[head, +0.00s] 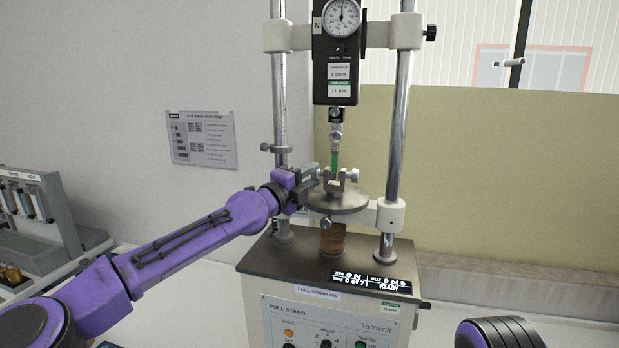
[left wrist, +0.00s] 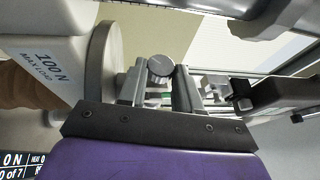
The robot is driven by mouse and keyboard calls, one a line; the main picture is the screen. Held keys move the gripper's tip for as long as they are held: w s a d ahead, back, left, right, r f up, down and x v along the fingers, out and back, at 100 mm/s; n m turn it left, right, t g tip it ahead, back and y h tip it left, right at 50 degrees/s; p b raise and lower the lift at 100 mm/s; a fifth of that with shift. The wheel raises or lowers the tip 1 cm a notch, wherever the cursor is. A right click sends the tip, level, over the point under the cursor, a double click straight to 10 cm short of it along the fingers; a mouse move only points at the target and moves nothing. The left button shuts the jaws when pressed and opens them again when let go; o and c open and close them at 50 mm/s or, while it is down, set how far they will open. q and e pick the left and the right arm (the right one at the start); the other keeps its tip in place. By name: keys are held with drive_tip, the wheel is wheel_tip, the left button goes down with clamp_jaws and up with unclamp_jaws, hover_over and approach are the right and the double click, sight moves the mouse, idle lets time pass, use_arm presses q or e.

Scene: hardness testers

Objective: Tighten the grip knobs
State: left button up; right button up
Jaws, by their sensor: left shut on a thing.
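The lower grip (head: 340,181) stands on the round plate of the pull stand, with a thin green strip (head: 334,160) upright between it and the upper grip (head: 336,131). My left gripper (head: 314,179) reaches in from the left and is shut on a grip knob (left wrist: 160,68) of the lower grip. In the left wrist view the ridged grey knob shows between the two fingers (left wrist: 158,88). A little of the green strip (left wrist: 168,95) shows behind them. The fingers partly hide the lower grip. My right gripper is not in view.
The pull stand's steel columns (head: 399,130) flank the grips closely. A dial gauge (head: 341,18) hangs above. The base display (head: 371,281) reads 0 N and READY. A grey rack (head: 38,215) stands at the left. A sheet (head: 202,139) hangs on the wall.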

use_arm(q)
drive_tip(key=shift+w+a+r, duration=0.15)
drive_tip(key=shift+a+r, duration=0.1)
drive_tip(key=shift+r, duration=0.05)
idle(0.5)
drive_tip(key=o, duration=0.7)
drive_tip(key=shift+o, duration=0.3)
drive_tip(key=shift+w+a+f, duration=0.1)
drive_tip(key=shift+f, duration=0.1)
drive_tip(key=shift+s+a+f+b, duration=0.1)
drive_tip(key=shift+s+f+b, duration=0.05)
drive_tip(key=shift+s+b, duration=0.25)
drive_tip(key=b+v, duration=0.5)
drive_tip(key=v, duration=0.4)
drive_tip(key=shift+s+a, duration=0.2)
drive_tip(key=shift+a, duration=0.1)
